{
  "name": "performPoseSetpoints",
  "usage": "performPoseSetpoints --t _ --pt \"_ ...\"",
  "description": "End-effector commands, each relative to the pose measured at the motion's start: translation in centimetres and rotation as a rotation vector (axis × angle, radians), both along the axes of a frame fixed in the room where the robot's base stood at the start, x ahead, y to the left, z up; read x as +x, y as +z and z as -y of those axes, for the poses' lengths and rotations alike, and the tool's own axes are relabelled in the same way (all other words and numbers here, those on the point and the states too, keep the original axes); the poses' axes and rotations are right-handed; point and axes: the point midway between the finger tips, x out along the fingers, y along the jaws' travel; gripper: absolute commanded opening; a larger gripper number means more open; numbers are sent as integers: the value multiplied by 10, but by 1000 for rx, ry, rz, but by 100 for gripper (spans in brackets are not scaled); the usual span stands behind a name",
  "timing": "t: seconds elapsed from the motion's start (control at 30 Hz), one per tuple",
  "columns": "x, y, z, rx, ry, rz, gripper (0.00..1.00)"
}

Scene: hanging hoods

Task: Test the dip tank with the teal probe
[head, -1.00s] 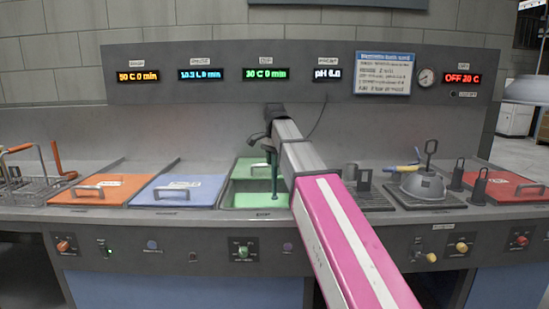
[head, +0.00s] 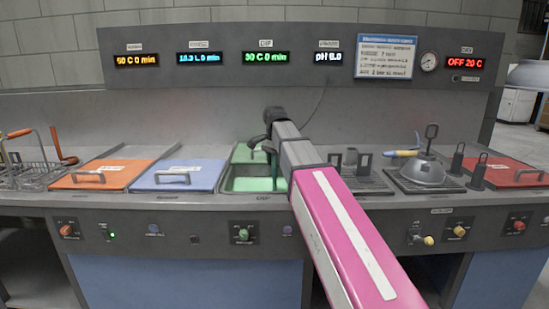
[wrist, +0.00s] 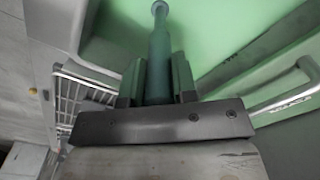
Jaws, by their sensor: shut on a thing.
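My gripper (head: 270,158) is shut on the teal probe (wrist: 158,58), which stands between the two fingers in the wrist view. In the head view the gripper is low over the open dip tank (head: 250,185), which has a green inside. The probe (head: 273,174) points down into the tank. The green lid (head: 245,153) stands raised behind the tank. I cannot tell how deep the probe's tip sits, or whether it touches the bottom.
A closed blue lid (head: 180,175) and an orange lid (head: 100,174) lie left of the tank. A grey dome (head: 422,173) and a red lid (head: 508,173) are to the right. The display panel (head: 300,62) stands behind. A wire basket (head: 30,172) is at far left.

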Motion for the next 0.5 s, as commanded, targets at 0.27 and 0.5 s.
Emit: performPoseSetpoints --t 0.27,0.5 --pt "0 -20 0 -1 0 -1 0" --pt "0 -30 0 1 0 1 0"
